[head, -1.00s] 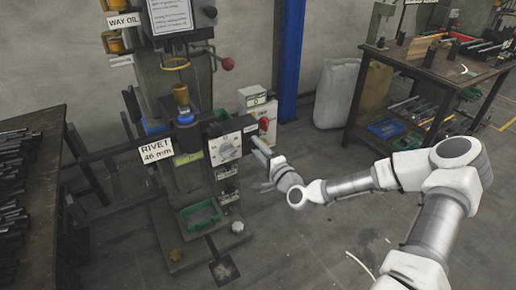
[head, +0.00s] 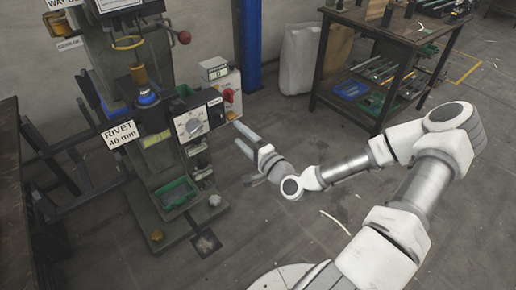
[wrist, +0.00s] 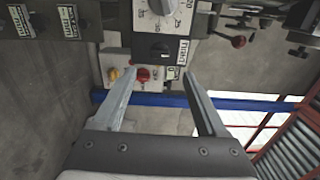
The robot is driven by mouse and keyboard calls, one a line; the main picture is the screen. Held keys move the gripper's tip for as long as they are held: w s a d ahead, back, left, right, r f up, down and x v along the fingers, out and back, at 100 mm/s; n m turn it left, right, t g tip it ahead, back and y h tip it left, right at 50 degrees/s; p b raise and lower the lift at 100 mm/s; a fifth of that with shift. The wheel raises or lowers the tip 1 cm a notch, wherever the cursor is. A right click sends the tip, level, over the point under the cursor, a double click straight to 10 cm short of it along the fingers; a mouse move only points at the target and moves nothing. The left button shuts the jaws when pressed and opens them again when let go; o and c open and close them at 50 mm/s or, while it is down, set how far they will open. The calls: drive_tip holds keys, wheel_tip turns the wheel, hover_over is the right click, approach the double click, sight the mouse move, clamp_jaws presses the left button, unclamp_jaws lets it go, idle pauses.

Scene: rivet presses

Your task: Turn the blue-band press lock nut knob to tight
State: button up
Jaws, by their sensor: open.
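The green press with the blue band (head: 148,97) stands at the left in the head view. Its white dial plate (head: 193,126) faces right, and the dial's edge shows at the top of the wrist view (wrist: 160,8). Beside the dial is a dark block (head: 215,113). In the wrist view this block carries a black knob (wrist: 158,50) with a small white label at its right; I cannot read the knob's setting. My gripper (head: 240,138) is open and empty, a short way right of the block and apart from it. In the wrist view the knob lies beyond the fingertips (wrist: 160,75).
A pale box with a red knob (head: 228,95) stands behind the block; the red knob also shows between my fingers in the wrist view (wrist: 143,74). A blue post (head: 247,45) rises behind. A workbench (head: 400,50) stands back right. The floor between is mostly clear.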

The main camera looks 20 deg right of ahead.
drive_tip(key=v, duration=0.8)
drive_tip(key=shift+s+p, duration=0.2)
drive_tip(key=shift+p, duration=0.2)
